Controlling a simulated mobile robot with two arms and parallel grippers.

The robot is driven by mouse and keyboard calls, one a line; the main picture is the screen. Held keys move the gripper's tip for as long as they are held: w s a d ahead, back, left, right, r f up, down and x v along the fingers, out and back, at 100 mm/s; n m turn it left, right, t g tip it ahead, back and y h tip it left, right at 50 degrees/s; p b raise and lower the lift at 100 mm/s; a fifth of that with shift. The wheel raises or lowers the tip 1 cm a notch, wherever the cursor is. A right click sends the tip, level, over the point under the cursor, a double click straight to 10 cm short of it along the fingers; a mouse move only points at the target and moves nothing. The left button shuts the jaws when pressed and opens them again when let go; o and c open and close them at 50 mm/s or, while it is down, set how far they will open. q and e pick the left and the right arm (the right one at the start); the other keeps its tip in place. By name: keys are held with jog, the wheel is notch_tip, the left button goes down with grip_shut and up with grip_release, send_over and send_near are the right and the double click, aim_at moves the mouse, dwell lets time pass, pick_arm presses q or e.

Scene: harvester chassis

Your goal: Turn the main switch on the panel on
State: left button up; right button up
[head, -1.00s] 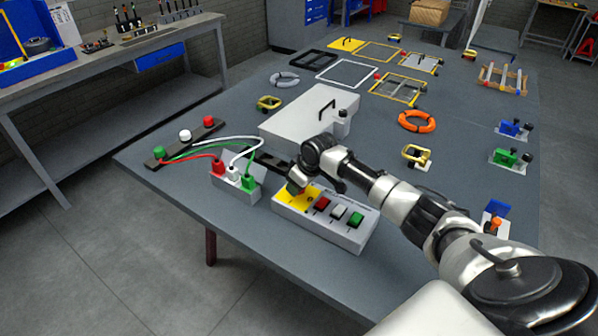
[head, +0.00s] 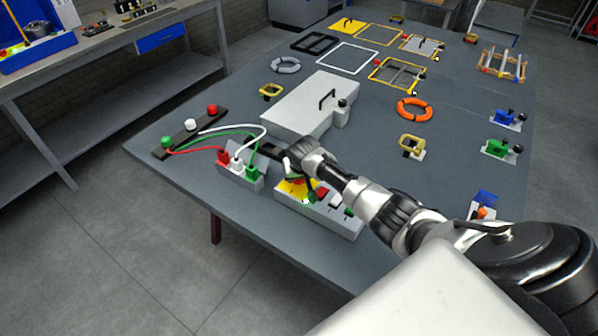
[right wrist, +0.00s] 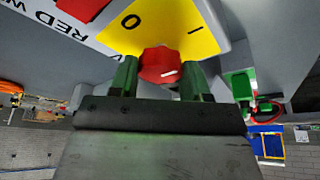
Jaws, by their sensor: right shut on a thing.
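The panel (head: 345,228) is a pale box near the table's front edge, with a yellow plate (head: 290,188) at its left end. My right gripper (head: 302,186) is over this plate. In the right wrist view, its two green fingers (right wrist: 160,78) stand on either side of the red main switch knob (right wrist: 160,62), shut on it. The yellow plate there (right wrist: 165,22) bears the marks O and I. A small white mark shows on the knob; I cannot tell which letter it points to. In the head view my arm hides the knob. My left gripper is not in view.
A socket box (head: 240,177) with red, white and green plugs stands just left of the panel, its cables running to a dark strip (head: 190,130). A pale case (head: 310,105) with a black handle lies behind. The table's front edge is close; free tabletop lies right.

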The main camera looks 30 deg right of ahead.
dwell(0.3)
jog(key=o, duration=0.9)
jog(key=b+v, duration=0.1)
jog(key=v, duration=0.9)
jog(key=shift+s+a+r, duration=0.1)
jog(key=shift+s+r, duration=0.1)
jog(key=shift+r, duration=0.15)
